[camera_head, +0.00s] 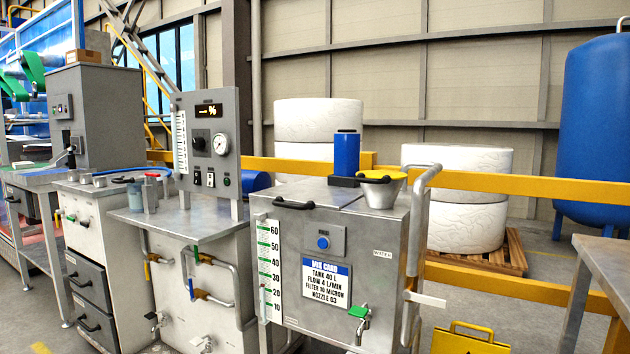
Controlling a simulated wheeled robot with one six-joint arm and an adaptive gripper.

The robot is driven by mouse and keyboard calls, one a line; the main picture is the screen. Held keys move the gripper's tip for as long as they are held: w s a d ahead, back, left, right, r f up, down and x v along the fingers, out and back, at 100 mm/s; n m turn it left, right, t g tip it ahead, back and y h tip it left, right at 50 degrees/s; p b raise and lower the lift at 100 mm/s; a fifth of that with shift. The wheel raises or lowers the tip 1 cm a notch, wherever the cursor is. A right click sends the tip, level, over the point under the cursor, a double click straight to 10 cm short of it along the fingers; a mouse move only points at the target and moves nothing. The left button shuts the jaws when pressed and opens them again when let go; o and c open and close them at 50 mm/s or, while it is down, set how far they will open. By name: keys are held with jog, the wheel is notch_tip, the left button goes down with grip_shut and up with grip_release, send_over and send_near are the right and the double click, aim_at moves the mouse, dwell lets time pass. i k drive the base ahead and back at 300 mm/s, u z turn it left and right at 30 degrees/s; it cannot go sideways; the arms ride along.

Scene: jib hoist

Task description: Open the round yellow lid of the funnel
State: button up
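The funnel (381,194) is a light metal cone standing on the right part of the top of a grey metal tank (380,235). Its round yellow lid (389,175) lies flat across the funnel mouth and looks closed. A small dark piece, perhaps a handle or hinge, shows at the lid's left side. My gripper is not in view, so its place relative to the lid does not show.
A blue cylinder (346,153) stands just left of the funnel. A bent grey pipe (416,240) rises close on its right. A black handle (294,204) sits at the tank's front left edge. A gauge panel (208,140) stands further left. A yellow rail (500,184) runs behind.

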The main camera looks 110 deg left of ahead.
aim_at(381, 176)
jog(key=u, duration=3.65)
jog(key=i, duration=1.1)
jog(key=u, duration=0.55)
